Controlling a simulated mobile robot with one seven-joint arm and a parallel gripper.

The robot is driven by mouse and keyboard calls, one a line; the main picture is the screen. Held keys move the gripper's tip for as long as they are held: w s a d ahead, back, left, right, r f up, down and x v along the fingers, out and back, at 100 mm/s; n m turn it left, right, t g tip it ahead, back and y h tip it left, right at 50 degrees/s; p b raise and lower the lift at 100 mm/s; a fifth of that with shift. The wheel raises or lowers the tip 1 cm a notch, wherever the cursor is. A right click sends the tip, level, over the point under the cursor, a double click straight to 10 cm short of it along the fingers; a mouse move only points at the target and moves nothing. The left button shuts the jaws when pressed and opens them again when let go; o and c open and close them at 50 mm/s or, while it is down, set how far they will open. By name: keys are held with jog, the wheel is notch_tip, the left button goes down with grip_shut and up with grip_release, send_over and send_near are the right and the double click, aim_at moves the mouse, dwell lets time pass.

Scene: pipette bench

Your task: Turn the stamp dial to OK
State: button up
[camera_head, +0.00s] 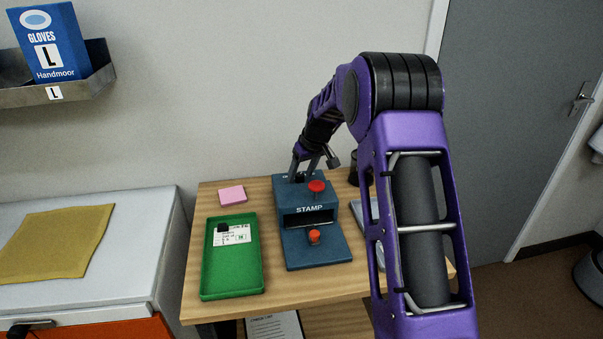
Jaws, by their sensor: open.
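The stamp machine (309,211) is a blue box labelled STAMP with a dark front slot and a flat blue base plate, standing on the wooden table. A red round knob (317,187) sits on its top right, and an orange-red button (314,237) sits on the base plate in front. My gripper (298,177) points down at the back left of the machine's top, its fingers open and straddling a small dark part there. That part may be the dial; its setting is too small to read, and I cannot tell if the fingers touch it.
A green tray (208,277) holding a white card with a black piece stands left of the machine. A pink pad (232,195) lies behind it. Grey and dark items at right are partly hidden by my arm. A white cabinet (145,225) bears a yellow cloth (55,242).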

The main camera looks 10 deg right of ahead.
grip_shut()
dwell(0.5)
jog(key=n+y, duration=0.1)
jog(key=n, duration=0.2)
jog(key=shift+w+d+n+g, duration=0.1)
jog(key=shift+d+n+g, duration=0.05)
jog(key=shift+n+g, duration=0.2)
jog(key=n+p, duration=0.1)
jog(key=n, duration=0.1)
jog(key=n+g+y+p, duration=0.1)
jog(key=n, duration=0.1)
jog(key=shift+w+r+n+g+p, duration=0.1)
jog(key=shift+r+n+g+p, duration=0.05)
jog(key=shift+n+g+p, duration=0.15)
jog(key=n+g+p, duration=0.1)
jog(key=n, duration=0.1)
jog(key=n+p, duration=0.1)
jog(key=n, duration=0.1)
jog(key=shift+w+g+y+p, duration=0.1)
jog(key=shift+g+y+p, duration=0.2)
jog(key=shift+g+p, duration=0.05)
jog(key=shift+n+g+p, duration=0.6)
jog(key=shift+n+p, duration=0.35)
jog(key=shift+n, duration=0.8)
